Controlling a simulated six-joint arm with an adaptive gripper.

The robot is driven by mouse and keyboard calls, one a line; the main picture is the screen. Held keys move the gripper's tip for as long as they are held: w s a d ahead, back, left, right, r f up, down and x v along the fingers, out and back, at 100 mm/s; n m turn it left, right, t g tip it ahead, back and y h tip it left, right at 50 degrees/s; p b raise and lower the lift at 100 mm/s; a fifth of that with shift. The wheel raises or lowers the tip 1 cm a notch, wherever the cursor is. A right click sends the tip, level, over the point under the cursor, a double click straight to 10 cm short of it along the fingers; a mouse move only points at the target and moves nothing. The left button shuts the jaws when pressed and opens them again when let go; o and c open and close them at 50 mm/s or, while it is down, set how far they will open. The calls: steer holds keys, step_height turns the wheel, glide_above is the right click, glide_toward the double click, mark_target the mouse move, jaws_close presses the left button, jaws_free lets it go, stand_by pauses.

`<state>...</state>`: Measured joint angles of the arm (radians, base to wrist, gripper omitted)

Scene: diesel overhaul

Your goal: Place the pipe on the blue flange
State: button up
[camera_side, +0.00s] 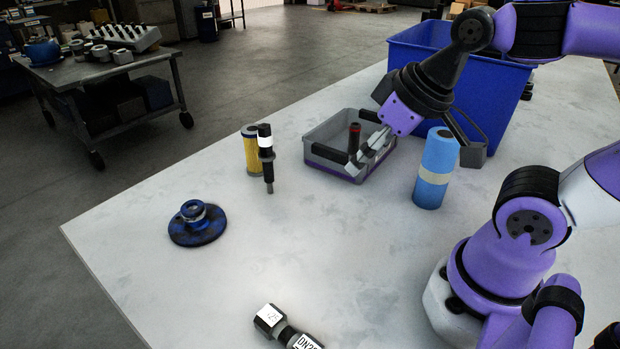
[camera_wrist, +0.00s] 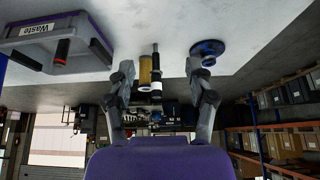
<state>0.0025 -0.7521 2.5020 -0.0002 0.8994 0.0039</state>
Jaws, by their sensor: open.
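The blue flange (camera_side: 198,223), a round disc with a raised hub and grey ring, lies on the left part of the white table. It also shows at the upper right of the wrist view (camera_wrist: 207,48). A dark pipe piece (camera_side: 290,328) with a hexagonal end and white labels, one reading "DN2...", lies near the front edge of the side view, partly cut off; I take it for the pipe. My gripper (camera_side: 364,152) is open and empty near the grey tray, far from both. Its spread fingers show in the wrist view (camera_wrist: 161,72).
The grey tray (camera_side: 325,167), labelled Waste in the wrist view, holds a dark red-topped cylinder. A yellow cylinder (camera_side: 250,152) and a black-and-white rod-like part (camera_side: 266,158) stand left of it. A blue roll (camera_side: 436,170) and blue bin (camera_side: 415,45) are right. The table's middle is clear.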

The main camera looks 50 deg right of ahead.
steer(key=g, duration=0.6)
glide_above(283, 329)
steer(key=shift+m, duration=0.3)
steer(key=f, duration=1)
steer(key=shift+w+d+f, duration=0.15)
steer(key=shift+w+f, duration=0.1)
steer(key=f, duration=0.5)
steer(key=shift+s+f, duration=0.2)
steer(key=shift+f, duration=0.1)
jaws_close()
